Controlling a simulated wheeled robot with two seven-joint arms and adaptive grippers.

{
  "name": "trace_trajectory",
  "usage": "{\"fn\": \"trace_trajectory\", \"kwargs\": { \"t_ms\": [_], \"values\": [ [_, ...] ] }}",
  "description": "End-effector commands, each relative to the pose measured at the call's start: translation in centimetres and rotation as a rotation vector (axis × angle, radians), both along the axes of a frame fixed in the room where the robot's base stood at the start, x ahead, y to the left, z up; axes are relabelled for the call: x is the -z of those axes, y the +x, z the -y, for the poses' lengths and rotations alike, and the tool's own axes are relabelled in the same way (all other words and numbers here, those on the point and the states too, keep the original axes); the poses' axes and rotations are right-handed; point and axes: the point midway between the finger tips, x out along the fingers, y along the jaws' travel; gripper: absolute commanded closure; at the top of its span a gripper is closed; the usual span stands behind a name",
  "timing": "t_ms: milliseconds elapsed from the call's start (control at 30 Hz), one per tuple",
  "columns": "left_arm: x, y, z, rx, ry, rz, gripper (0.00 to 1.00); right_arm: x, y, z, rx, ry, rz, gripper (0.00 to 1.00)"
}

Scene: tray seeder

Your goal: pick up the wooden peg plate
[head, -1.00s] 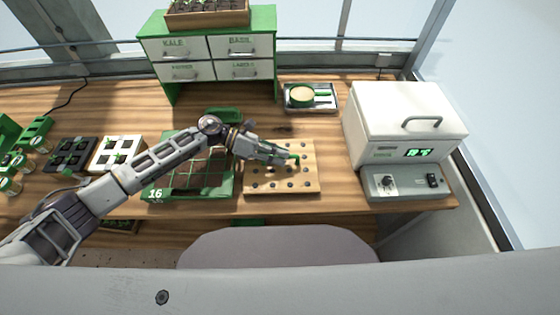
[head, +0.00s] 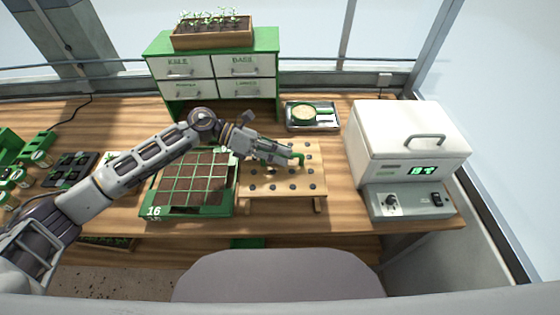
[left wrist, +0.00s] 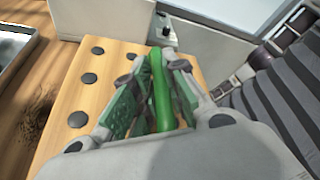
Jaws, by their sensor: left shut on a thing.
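The wooden peg plate (head: 282,180) is a light wood board with rows of dark round pegs and a green handle (head: 297,159). It stands in front of the drawer cabinet, right of the seed tray. It appears raised off the bench, with short legs showing under its front edge. My left gripper (head: 285,157) reaches over it from the left and is shut on the handle. In the left wrist view the green handle (left wrist: 161,95) runs between the two fingers, and the board (left wrist: 62,128) shows beneath. My right gripper is not in view.
A green seed tray (head: 185,212) with soil cells lies left of the plate. A white incubator (head: 405,140) stands to the right. Behind are a small metal tray (head: 312,128) with a sieve and a green drawer cabinet (head: 212,80) with a planter on top.

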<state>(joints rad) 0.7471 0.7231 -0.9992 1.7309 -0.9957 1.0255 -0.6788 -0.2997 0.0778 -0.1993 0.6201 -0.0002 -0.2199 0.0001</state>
Motion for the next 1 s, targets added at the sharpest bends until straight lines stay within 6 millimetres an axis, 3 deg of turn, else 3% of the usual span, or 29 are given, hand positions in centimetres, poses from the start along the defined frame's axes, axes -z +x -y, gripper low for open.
{"fn": "trace_trajectory", "kwargs": {
  "t_ms": [467,1000],
  "values": [
    [-0.8,0.0,0.0,0.000,-0.002,0.002,1.00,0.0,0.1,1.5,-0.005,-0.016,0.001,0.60],
    [-1.1,-0.3,0.0,0.001,-0.002,0.001,1.00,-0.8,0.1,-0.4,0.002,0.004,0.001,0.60]
  ]
}}
